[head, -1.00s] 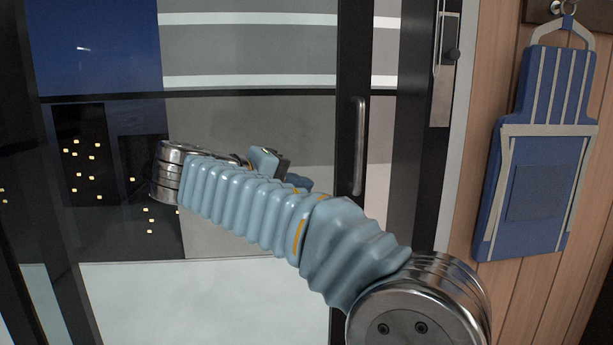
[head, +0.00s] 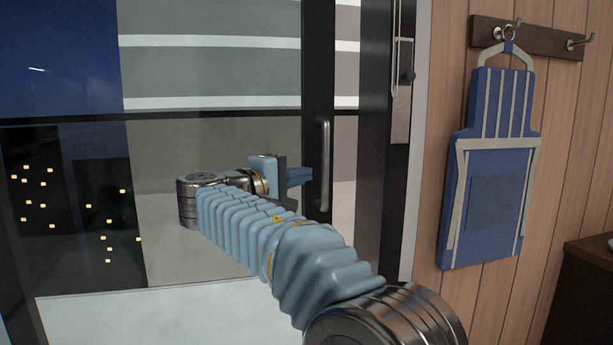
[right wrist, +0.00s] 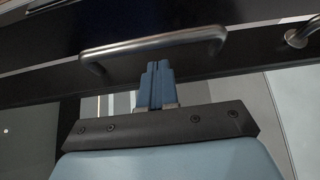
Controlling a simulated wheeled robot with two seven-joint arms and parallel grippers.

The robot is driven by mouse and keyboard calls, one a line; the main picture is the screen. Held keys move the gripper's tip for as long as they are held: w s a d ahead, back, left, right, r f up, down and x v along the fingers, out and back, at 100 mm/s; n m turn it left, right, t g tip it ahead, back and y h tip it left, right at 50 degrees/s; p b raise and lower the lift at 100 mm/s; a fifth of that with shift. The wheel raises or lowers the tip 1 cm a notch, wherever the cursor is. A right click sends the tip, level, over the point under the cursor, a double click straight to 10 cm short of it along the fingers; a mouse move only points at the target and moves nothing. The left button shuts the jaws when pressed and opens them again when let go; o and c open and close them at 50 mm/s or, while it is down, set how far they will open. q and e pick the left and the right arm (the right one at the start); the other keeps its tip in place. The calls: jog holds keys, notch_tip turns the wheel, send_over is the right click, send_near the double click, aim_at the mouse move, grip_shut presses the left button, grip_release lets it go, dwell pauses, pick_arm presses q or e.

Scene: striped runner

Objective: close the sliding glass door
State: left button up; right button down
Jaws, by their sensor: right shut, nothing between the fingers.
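The sliding glass door (head: 215,145) has a dark upright stile (head: 318,60) with a vertical silver bar handle (head: 323,165). A narrow pale strip shows between this stile and the dark jamb (head: 385,190) on the right. My right gripper (head: 300,176) is shut and empty, its blue fingers pointing right, just left of the handle. In the right wrist view, the shut fingers (right wrist: 157,85) reach up to the stile close by the handle bar (right wrist: 155,45); I cannot tell whether they touch. My left gripper is not in view.
A dark cabinet (head: 590,262) stands at the far right. City lights show through the glass.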

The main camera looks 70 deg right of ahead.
aim_at(332, 174)
jog(key=shift+s+d, duration=0.4)
jog(key=shift+s, duration=0.2)
jog(key=s+d+b, duration=0.2)
jog(key=s+d, duration=0.4)
jog(key=s, duration=0.3)
jog(key=shift+d+r+b, duration=0.15)
jog(key=shift+d+b, duration=0.25)
jog(key=shift+s, duration=0.15)
